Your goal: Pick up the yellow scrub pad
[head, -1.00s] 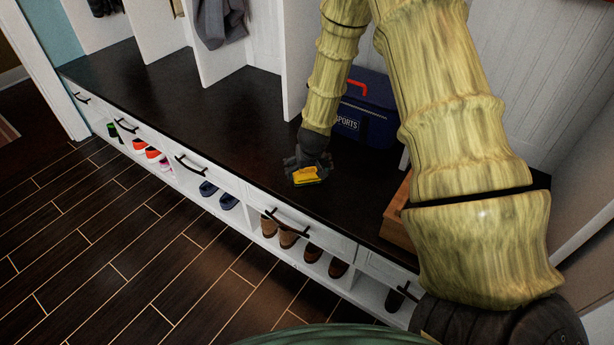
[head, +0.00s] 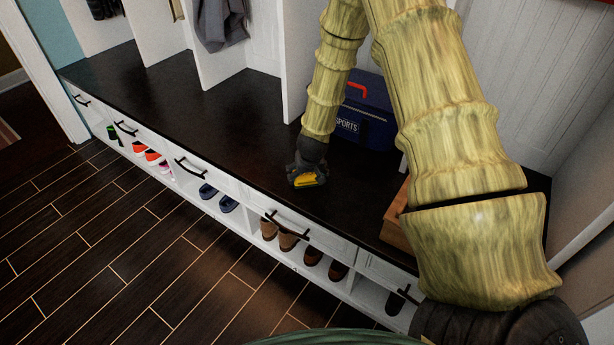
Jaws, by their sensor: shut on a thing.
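The yellow scrub pad (head: 305,181) is at the dark bench top (head: 220,115), near its front edge, in the head view. My gripper (head: 304,178) is over it from above, with its dark fingers around the pad. The gripper is shut on the pad. The fingers hide part of the pad, and I cannot tell whether the pad touches the bench or is slightly above it.
A blue sports box (head: 370,125) with a red handle stands behind my gripper. A wooden box (head: 396,222) is at the right. White dividers rise at the back. The bench to the left is clear. Shoes (head: 280,232) sit in cubbies below.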

